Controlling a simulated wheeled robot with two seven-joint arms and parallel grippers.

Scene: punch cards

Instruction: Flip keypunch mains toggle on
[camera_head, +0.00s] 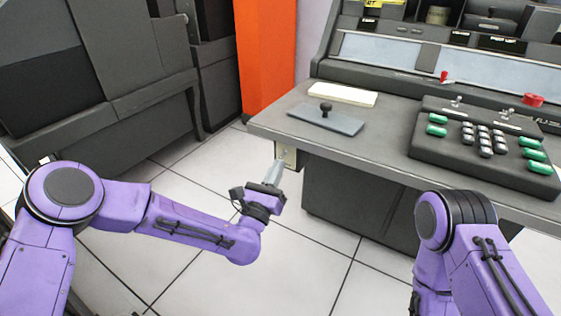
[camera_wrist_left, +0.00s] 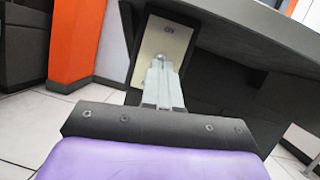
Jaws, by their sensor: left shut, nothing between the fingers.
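The keypunch desk (camera_head: 375,160) is dark grey. A pale mains switch plate (camera_wrist_left: 172,38) is mounted under the desk's edge; in the head view the plate (camera_head: 289,157) shows just beyond my left fingertips. It bears a small dark mark near its top. My left gripper (camera_head: 274,170) is shut and empty, its fingers pointing up at the plate. In the left wrist view the fingertips (camera_wrist_left: 161,66) overlap the plate's lower middle, where a small metallic bit shows. The toggle is mostly hidden behind them; I cannot tell its position or whether they touch. My right gripper is out of view.
A keypad (camera_head: 485,140) with green and grey keys, a pale card stack (camera_head: 342,95) and a grey plate with a black knob (camera_head: 326,115) are on the desktop. An orange panel (camera_head: 265,55) stands behind. White floor tiles (camera_head: 300,265) lie open below.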

